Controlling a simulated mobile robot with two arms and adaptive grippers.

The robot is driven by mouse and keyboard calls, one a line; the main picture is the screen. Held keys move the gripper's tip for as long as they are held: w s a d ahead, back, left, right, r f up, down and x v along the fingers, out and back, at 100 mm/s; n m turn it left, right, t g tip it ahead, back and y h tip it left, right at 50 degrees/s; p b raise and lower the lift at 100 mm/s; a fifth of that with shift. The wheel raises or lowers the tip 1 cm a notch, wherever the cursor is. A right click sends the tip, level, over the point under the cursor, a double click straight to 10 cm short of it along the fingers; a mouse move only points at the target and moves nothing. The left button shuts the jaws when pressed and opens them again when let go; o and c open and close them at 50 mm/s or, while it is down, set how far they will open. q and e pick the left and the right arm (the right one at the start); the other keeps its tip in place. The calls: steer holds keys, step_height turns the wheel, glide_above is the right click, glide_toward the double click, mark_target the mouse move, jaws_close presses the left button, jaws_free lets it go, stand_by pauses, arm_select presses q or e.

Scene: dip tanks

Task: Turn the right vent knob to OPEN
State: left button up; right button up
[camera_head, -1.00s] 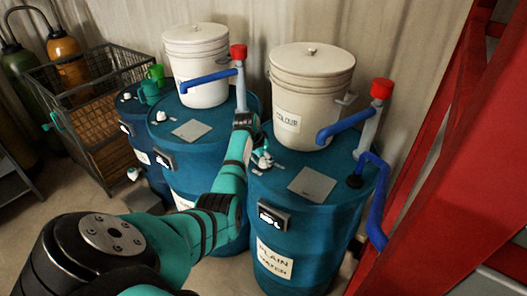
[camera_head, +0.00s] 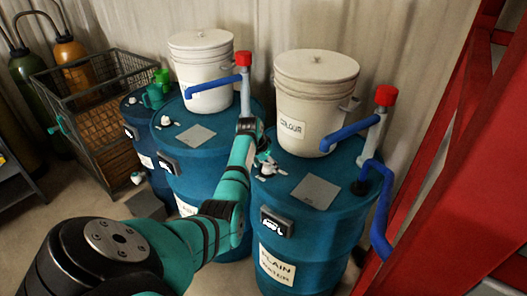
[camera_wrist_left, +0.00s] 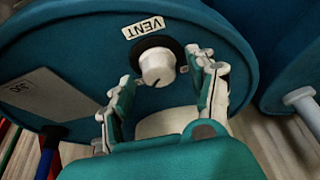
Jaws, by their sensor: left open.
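The right vent knob (camera_wrist_left: 157,66) is a white round knob on a black base, beside a VENT label (camera_wrist_left: 146,25) in the left wrist view. It sits on the lid of the right blue drum (camera_head: 335,222), whose front label reads PLAIN WATER. My left gripper (camera_wrist_left: 166,74) is open, with one finger on each side of the knob. I cannot tell whether the fingers touch it. In the head view my left gripper (camera_head: 266,160) is small at the drum's left lid edge and largely hides the knob. No OPEN mark is readable. My right gripper is not in view.
A white bucket (camera_head: 318,90) and a blue pipe handle (camera_head: 345,130) stand on the right drum. A middle drum (camera_head: 200,165) is close on the left. A red frame (camera_head: 460,190) rises at the right. A wire crate (camera_head: 85,110) stands far left.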

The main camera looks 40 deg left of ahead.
arm_select(q)
steer(key=v, duration=1.1)
steer(key=shift+r, duration=0.2)
steer(key=shift+s, duration=0.15)
